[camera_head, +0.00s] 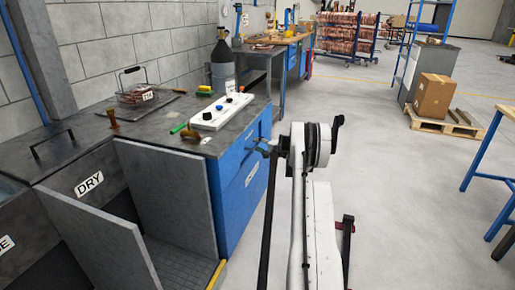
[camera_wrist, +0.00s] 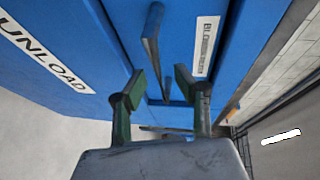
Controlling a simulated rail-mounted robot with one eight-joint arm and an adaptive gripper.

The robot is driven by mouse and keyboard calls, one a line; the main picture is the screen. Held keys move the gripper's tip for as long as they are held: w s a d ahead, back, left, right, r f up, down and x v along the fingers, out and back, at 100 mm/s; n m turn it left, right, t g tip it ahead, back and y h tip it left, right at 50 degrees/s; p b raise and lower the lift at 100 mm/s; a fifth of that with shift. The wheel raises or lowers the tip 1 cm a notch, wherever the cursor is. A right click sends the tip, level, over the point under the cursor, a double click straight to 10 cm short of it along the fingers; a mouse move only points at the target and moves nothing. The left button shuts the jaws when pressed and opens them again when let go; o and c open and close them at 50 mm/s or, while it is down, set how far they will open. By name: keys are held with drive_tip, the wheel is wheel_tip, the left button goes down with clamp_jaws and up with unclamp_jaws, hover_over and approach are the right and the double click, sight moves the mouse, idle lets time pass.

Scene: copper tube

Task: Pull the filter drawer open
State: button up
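The blue cabinet front (camera_head: 232,195) fills much of the wrist view. A dark bar handle (camera_wrist: 151,42) stands out from a blue drawer front (camera_wrist: 180,35) beside a white label (camera_wrist: 205,46). The label is too small to read fully, so I cannot tell if it names the filter drawer. My gripper (camera_wrist: 157,84) is open, with one green-padded finger on each side of the handle's near end. I see gaps between fingers and handle; contact is not clear. In the head view my gripper (camera_head: 264,147) is at the cabinet's right face, and the drawer looks shut.
An UNLOAD label (camera_wrist: 45,52) is on the neighbouring blue panel. The worktop carries a white control box (camera_head: 221,111) and a dark gas cylinder (camera_head: 222,62).

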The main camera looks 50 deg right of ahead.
drive_tip(key=shift+w, duration=0.35)
drive_tip(key=shift+c, duration=0.5)
clamp_jaws()
